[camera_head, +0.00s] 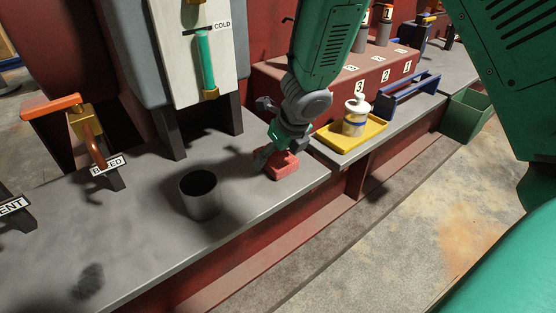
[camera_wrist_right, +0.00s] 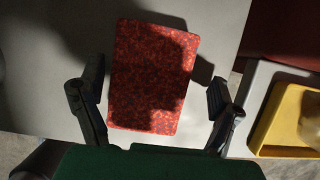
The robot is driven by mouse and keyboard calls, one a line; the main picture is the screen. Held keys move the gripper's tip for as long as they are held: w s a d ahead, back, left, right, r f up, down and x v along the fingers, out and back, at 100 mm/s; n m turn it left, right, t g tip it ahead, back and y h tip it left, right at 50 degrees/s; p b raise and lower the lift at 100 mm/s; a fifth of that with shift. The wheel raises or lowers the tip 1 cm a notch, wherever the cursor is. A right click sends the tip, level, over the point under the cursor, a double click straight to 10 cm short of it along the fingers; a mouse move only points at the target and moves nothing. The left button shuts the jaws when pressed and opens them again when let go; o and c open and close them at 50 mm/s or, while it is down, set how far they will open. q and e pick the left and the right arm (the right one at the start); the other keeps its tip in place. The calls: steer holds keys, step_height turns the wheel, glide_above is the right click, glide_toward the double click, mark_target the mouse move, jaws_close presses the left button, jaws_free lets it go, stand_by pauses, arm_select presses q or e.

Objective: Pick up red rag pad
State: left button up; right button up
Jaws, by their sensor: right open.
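The red rag pad (camera_head: 281,165) lies on the grey bench top near its front right corner. In the right wrist view the pad (camera_wrist_right: 152,76) is a speckled red rectangle, partly in shadow. My right gripper (camera_head: 272,157) is just above the pad in the head view and hides part of it. In the right wrist view its two fingers (camera_wrist_right: 155,100) are spread, one to each side of the pad's near part, with nothing held. I cannot tell whether they touch it. My left gripper does not show.
A dark open cup (camera_head: 200,195) stands left of the pad. A yellow tray (camera_head: 371,136) with a white bottle (camera_head: 356,117) is on the bench to the right. A blue rack (camera_head: 410,88) and a green bin (camera_head: 467,115) are farther right.

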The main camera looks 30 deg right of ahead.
mark_target(275, 154)
steer(key=shift+a, duration=0.3)
steer(key=shift+a+r, duration=0.1)
steer(key=shift+a, duration=0.4)
steer(key=shift+d, duration=0.2)
steer(key=c, duration=1.1)
steer(key=shift+d, duration=0.2)
steer(key=shift+c, duration=0.7)
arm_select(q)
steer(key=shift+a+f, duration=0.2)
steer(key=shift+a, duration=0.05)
arm_select(e)
steer(key=shift+s+d, duration=0.1)
steer(key=shift+r, duration=0.1)
arm_select(q)
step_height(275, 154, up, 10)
steer(key=p, duration=0.9)
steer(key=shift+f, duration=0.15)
arm_select(e)
step_height(275, 154, up, 10)
steer(key=shift+r, duration=0.1)
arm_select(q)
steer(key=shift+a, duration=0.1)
